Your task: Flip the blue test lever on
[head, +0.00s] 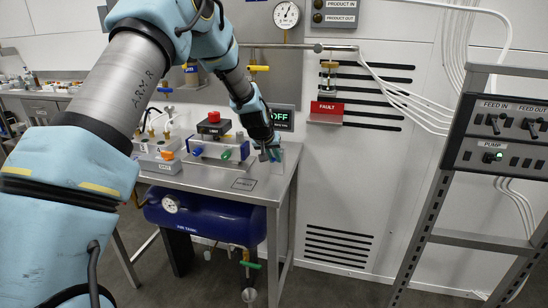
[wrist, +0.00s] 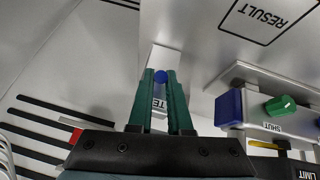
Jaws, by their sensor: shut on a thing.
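The blue test lever shows in the wrist view as a round blue tip (wrist: 161,76) between my fingertips. A white plate with a partly hidden label starting "TE" (wrist: 158,104) lies behind it, seen between the fingers. My gripper (wrist: 159,80) has green fingers and is shut on the lever. In the head view my gripper (head: 271,155) is at the right end of the steel bench (head: 205,178), and the lever itself cannot be made out there. A display (head: 283,118) behind my gripper reads OFF in green.
A box with a green knob (wrist: 280,106) and a blue block (wrist: 229,108) stands close to the right of my fingers in the wrist view. A red button (head: 213,117) tops a unit on the bench.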

